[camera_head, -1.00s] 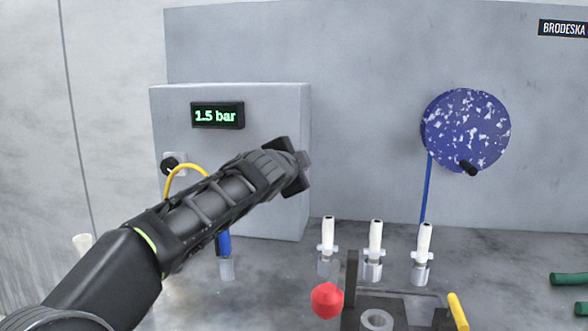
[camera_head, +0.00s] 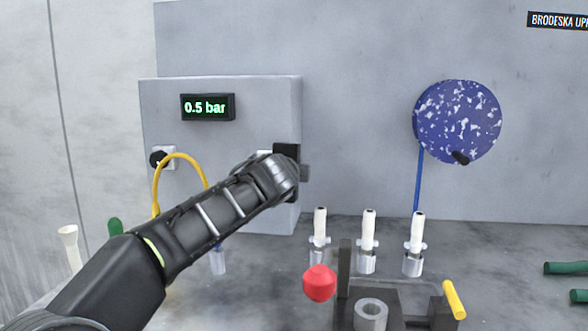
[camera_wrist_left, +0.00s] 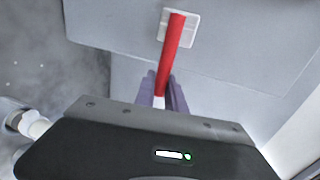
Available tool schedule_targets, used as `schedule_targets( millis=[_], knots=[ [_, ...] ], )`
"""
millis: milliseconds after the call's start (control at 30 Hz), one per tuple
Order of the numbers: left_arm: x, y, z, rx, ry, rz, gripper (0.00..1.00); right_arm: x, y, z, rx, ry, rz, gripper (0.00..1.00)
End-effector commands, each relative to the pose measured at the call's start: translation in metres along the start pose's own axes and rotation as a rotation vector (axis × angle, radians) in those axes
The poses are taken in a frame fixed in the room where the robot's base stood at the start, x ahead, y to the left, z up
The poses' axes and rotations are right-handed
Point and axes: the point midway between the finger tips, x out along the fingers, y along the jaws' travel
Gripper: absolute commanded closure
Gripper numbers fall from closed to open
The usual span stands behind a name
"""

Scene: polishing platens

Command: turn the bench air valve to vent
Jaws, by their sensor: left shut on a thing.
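The grey valve box (camera_head: 230,140) stands at the left of the bench, and its pressure display (camera_head: 207,107) reads 0.5 bar. My left gripper (camera_head: 290,165) is at the right part of the box's front. In the left wrist view, a red lever (camera_wrist_left: 174,50) runs from a white square plate (camera_wrist_left: 190,30) on the grey face down between my left gripper's fingers (camera_wrist_left: 162,92). The fingers are shut on its near end, which shows a white part. In the head view, my gripper and arm hide the lever. My right gripper is out of view.
Several white-topped fittings, a red ball knob (camera_head: 319,283) and a dark fixture (camera_head: 402,310) stand to the right. A blue speckled disc (camera_head: 457,120) hangs on the back panel.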

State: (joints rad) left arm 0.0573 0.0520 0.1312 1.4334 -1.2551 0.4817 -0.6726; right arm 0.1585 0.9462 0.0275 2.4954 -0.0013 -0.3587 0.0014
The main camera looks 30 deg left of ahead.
Motion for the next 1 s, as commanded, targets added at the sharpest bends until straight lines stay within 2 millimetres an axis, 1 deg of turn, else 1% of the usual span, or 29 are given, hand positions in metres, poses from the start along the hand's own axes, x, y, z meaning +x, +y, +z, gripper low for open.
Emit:
schedule_targets(
  millis=[167,200,400,467,767,867,1000],
  knots=[
    [0.001,0.002,0.000,0.002,-0.001,0.004,1.00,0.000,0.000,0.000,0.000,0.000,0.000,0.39],
    [0.001,0.002,0.000,0.001,-0.001,0.004,0.83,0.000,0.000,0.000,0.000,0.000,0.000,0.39],
    [0.001,0.002,0.000,0.000,-0.001,0.003,0.67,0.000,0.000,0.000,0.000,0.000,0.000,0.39],
    [0.000,0.001,0.000,0.000,0.000,0.003,0.63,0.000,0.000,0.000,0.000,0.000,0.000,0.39],
    [-0.002,0.001,0.000,-0.001,0.000,0.001,0.63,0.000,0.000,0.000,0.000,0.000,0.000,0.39],
    [-0.009,0.000,0.000,-0.001,0.000,0.000,0.63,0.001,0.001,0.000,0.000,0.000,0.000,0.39],
    [-0.029,0.001,0.000,-0.001,0.000,-0.001,0.63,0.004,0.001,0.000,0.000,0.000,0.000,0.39]
  ],
)
